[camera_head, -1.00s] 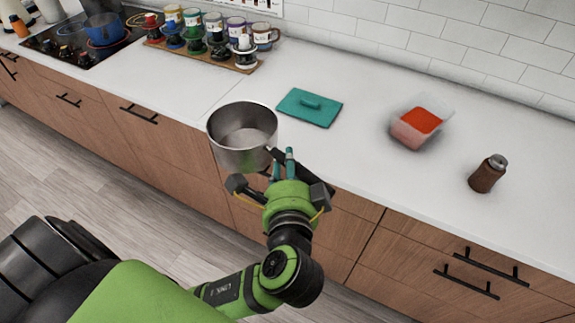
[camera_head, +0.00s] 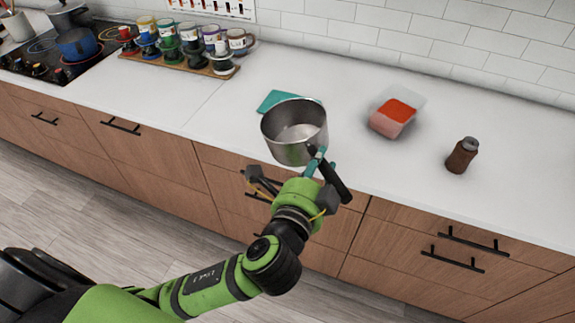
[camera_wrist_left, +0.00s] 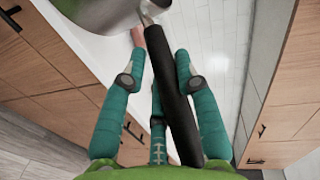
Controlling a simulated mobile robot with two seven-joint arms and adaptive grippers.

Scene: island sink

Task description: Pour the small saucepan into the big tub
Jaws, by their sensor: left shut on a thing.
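The small saucepan (camera_head: 294,128) is a metal pot with a black handle (camera_head: 328,174). My left gripper (camera_head: 315,162) is shut on that handle and holds the pan roughly upright at the counter's front edge. In the left wrist view the black handle (camera_wrist_left: 172,90) runs between the teal fingers, and part of the pan (camera_wrist_left: 88,14) shows at the top. The big tub (camera_head: 393,122) is a clear plastic container with red contents, standing on the counter to the right of the pan. The pan's inside looks grey, and I cannot tell its contents. My right gripper is not in view.
A teal lid (camera_head: 273,99) lies behind the pan, partly hidden by it. A brown bottle (camera_head: 461,156) stands right of the tub. Several mugs stand on a wooden board (camera_head: 182,66) at the back left, beside the black cooktop (camera_head: 62,62). The counter between pan and tub is clear.

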